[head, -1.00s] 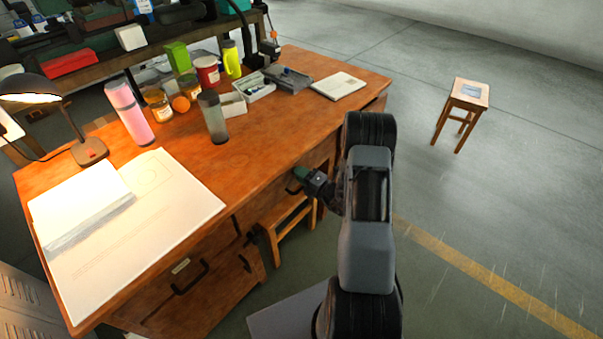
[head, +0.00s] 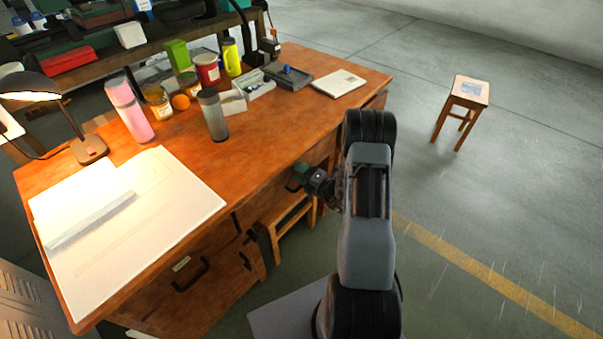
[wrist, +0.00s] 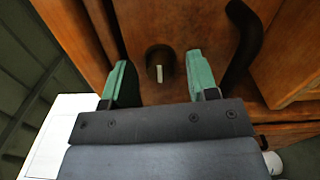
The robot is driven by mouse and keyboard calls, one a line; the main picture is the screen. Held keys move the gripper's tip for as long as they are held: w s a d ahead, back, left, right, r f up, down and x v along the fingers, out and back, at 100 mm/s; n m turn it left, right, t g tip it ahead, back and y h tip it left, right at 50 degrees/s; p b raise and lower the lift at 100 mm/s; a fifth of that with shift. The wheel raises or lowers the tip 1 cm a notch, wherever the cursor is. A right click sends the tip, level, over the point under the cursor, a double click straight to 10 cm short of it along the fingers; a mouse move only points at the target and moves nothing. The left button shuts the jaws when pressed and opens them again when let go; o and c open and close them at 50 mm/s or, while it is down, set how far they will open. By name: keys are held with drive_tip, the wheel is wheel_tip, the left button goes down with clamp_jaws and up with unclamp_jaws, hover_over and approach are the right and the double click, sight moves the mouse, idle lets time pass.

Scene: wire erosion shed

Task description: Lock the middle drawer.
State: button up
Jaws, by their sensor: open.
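My gripper (wrist: 160,85) is open, with one green finger on each side of a round black knob (wrist: 155,53) on the wooden drawer front (wrist: 190,22). The knob has a pale mark pointing roughly down in the wrist view. A gap shows between each finger and the knob, and I see no contact. A dark curved handle (wrist: 243,45) stands to the right of the knob. In the head view my gripper (head: 302,178) is at the desk's front side, below the top's edge. There the knob is hidden, and the middle drawer's front is largely covered.
The wooden desk (head: 258,150) holds papers, a lamp (head: 90,148), bottles, jars and trays. A drawer with a dark handle (head: 190,275) is at its left. A stool (head: 285,222) stands under the desk, and another stool (head: 466,95) stands on open floor at right.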

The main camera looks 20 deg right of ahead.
drive_tip(key=shift+s, duration=0.1)
drive_tip(key=v, duration=1.3)
drive_tip(key=shift+s+d+p, duration=0.2)
drive_tip(key=shift+s+p, duration=0.1)
drive_tip(key=shift+p, duration=0.05)
